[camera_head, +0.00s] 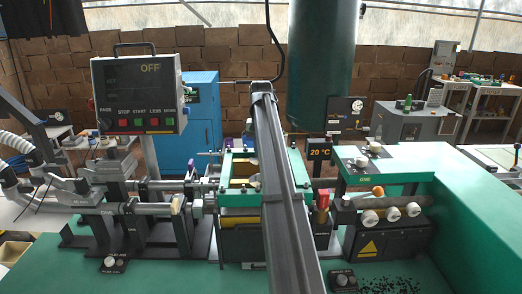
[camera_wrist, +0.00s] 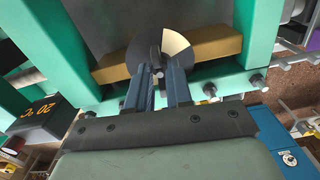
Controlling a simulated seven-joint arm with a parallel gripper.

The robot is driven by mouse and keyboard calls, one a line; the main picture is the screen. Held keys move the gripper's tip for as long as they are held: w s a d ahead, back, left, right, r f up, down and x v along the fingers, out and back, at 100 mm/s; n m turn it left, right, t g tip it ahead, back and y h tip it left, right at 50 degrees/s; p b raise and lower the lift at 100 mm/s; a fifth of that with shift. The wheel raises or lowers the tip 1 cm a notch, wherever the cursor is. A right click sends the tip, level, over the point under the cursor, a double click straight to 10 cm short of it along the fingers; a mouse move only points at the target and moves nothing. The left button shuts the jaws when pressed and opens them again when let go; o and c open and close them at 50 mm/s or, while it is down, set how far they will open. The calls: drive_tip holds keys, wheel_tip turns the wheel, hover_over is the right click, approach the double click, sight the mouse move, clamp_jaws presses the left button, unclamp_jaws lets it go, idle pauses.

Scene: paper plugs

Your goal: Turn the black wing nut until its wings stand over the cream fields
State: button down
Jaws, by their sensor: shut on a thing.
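The black wing nut (camera_wrist: 156,52) sits at the middle of a round disc in the wrist view. The disc has dark grey parts (camera_wrist: 136,50) and a cream field (camera_wrist: 177,42) at its upper right. A second cream field is not visible; the lower part of the disc is hidden by my fingers. My gripper (camera_wrist: 159,70) reaches up from below and is shut on the wing nut, one finger on each side. The visible part of the nut looks roughly upright in the picture, beside the cream field. In the head view my arm covers the nut and gripper.
A brass-coloured bar (camera_wrist: 215,43) runs behind the disc, within a green frame (camera_wrist: 258,40). Bolts stick out of the frame close to my fingers. A dark display (camera_head: 320,152) reads 20 °C. A control panel (camera_head: 138,95) reading OFF stands at the left.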

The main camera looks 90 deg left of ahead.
drive_tip(key=shift+m, duration=0.4)
drive_tip(key=m, duration=0.3)
drive_tip(key=shift+m, duration=2)
drive_tip(key=c, duration=1.2)
unclamp_jaws()
drive_tip(key=shift+c, duration=0.2)
drive_tip(key=shift+r, duration=0.1)
wheel_tip(320, 180, up, 14)
drive_tip(key=shift+f, duration=0.2)
